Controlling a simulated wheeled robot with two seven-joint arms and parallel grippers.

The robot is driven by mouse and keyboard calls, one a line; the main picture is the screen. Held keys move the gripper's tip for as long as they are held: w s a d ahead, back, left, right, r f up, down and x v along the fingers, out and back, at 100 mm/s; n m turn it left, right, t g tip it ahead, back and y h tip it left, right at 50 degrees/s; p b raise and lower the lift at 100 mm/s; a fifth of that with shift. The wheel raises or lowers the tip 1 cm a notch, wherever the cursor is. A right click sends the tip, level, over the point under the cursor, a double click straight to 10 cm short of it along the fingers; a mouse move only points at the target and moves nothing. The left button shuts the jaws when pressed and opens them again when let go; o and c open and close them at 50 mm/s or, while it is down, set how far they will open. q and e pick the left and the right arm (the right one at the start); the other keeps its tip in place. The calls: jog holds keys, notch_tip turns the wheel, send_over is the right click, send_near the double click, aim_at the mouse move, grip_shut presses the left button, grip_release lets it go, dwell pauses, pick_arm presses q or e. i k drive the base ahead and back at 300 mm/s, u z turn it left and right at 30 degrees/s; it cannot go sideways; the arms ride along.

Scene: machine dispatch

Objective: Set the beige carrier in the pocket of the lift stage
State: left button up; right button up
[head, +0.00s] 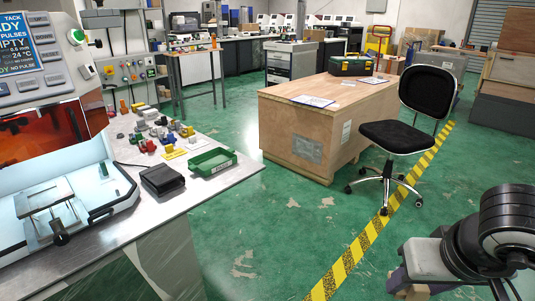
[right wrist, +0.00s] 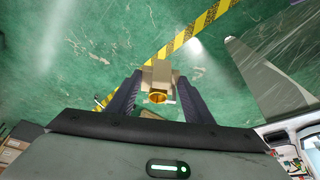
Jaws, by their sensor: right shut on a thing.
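The beige carrier (right wrist: 159,74) is between the two dark fingers of my right gripper (right wrist: 160,84), which is shut on it. A gold ring shows on the carrier's near end. In the head view my right gripper (head: 402,284) is low at the right, above the green floor, and the carrier is hard to make out there. A flat metal plate (head: 43,196), which looks like the lift stage, sits in the machine's open, lit bay at the left. Its pocket is not clear. The carrier is far from it. My left gripper is not in view.
The machine (head: 45,85) has an orange window above the bay. Beside it, a grey bench (head: 215,150) holds a black box (head: 162,179), a green tray (head: 212,162) and several small coloured parts. A wooden crate (head: 300,130) and black chair (head: 392,135) stand behind. Open floor lies between.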

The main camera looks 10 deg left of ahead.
aim_at(45, 198)
jog(key=u, duration=1.85)
